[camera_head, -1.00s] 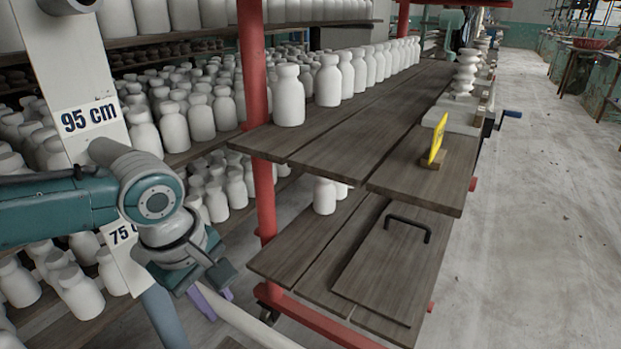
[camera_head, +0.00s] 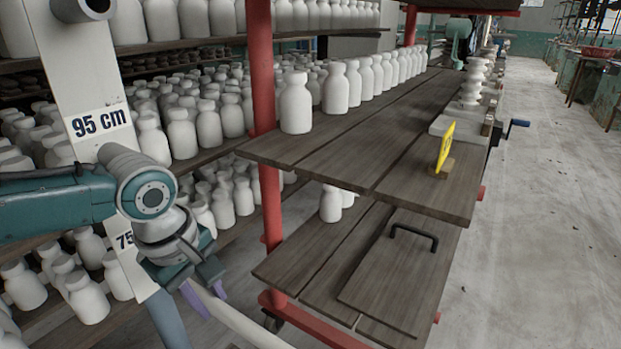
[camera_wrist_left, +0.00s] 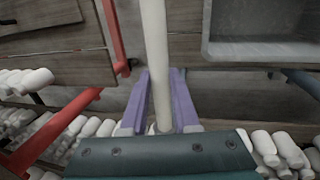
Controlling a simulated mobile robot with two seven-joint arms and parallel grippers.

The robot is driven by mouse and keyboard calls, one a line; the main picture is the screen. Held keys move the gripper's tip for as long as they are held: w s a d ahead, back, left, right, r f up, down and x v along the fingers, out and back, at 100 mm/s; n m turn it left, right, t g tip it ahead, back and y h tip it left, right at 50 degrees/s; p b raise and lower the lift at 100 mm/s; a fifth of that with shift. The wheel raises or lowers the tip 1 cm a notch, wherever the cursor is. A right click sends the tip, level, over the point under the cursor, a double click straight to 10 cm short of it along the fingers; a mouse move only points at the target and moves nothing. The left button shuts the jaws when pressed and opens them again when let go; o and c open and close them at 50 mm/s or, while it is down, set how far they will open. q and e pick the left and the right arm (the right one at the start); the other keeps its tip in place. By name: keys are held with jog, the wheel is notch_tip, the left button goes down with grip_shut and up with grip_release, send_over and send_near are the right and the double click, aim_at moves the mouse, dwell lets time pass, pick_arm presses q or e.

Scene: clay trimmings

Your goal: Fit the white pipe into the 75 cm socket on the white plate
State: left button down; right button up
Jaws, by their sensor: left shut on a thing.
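The white plate (camera_head: 72,62) stands upright at the left of the head view, with a "95 cm" label (camera_head: 100,123) and a partly covered "75 cm" label (camera_head: 124,240). A short grey socket (camera_head: 84,9) shows at its top edge. My left arm crosses the plate, and I cannot make out the 75 cm socket behind it. My left gripper (camera_head: 206,297) is low in front of the plate, its purple fingers shut on the white pipe (camera_head: 252,328). The pipe slants down right, out of frame. In the left wrist view the pipe (camera_wrist_left: 155,55) runs up between the fingers. My right gripper is not in view.
Shelves of white bottles (camera_head: 205,125) stand behind the plate. A red-framed rack (camera_head: 262,70) with dark boards (camera_head: 375,135) is right of my gripper. A yellow sign (camera_head: 446,146) stands on one board. The floor (camera_head: 540,210) at right is clear.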

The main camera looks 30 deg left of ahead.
pick_arm(q)
jog(key=shift+a, duration=0.45)
jog(key=c, duration=0.6)
grip_release()
jog(key=r+p, duration=0.1)
jog(key=r, duration=0.2)
jog(key=s+r+p, duration=0.1)
jog(key=r+p, duration=0.1)
jog(key=r, duration=0.1)
jog(key=s+r+p, duration=0.1)
jog(key=r, duration=0.2)
jog(key=shift+a+r+p, duration=0.1)
jog(key=shift+r+p, duration=0.25)
jog(key=shift+r, duration=0.05)
